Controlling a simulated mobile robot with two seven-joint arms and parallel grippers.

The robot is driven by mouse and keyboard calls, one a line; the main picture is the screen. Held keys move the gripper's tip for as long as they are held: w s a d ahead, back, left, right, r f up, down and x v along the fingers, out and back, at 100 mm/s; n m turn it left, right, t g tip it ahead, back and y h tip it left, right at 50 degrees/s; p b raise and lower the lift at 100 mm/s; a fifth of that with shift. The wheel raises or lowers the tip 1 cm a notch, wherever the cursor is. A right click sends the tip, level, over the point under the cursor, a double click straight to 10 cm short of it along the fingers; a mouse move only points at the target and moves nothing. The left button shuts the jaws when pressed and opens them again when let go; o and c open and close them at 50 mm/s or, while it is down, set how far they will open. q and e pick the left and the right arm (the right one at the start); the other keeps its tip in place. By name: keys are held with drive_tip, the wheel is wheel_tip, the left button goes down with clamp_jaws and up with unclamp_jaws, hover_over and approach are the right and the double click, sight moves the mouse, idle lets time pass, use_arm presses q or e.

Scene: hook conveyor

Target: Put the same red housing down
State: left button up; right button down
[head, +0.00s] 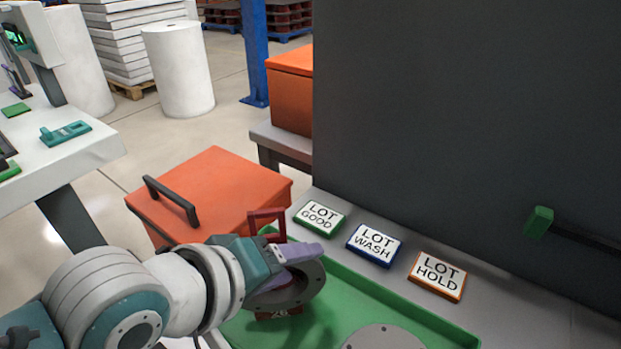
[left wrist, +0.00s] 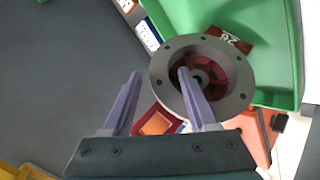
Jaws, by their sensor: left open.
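The red housing has a round grey flange (head: 297,290) with bolt holes, a red bracket (head: 267,224) and a red part with a pale number (left wrist: 232,41). It is at the far left corner of the green tray (head: 425,318); whether its underside touches the floor is hidden. My left gripper (head: 298,254) is open at the housing. In the left wrist view, its purple fingers are apart: one lies over the flange's opening, the other outside the rim. Contact cannot be told. My right gripper is not in view.
Signs reading LOT GOOD (head: 319,218), LOT WASH (head: 374,246) and LOT HOLD (head: 437,277) stand along the tray's far side. An orange box (head: 225,185) with a dark handle is behind my left arm. A grey disc (head: 384,338) shows at the tray's near side. A dark panel rises behind.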

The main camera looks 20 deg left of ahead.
use_arm(q)
drive_tip(key=s+a+r+m+g+y+p, duration=0.1)
drive_tip(key=s+a+r+m, duration=0.3)
drive_tip(key=s, duration=0.5)
drive_tip(key=s+a+r+m+g+y+p, duration=0.1)
drive_tip(key=s+a+r+m+g, duration=0.3)
drive_tip(key=s, duration=0.6)
drive_tip(key=shift+a+m+g+y, duration=0.2)
drive_tip(key=shift+m+g+y, duration=0.1)
drive_tip(key=shift+m+y, duration=0.7)
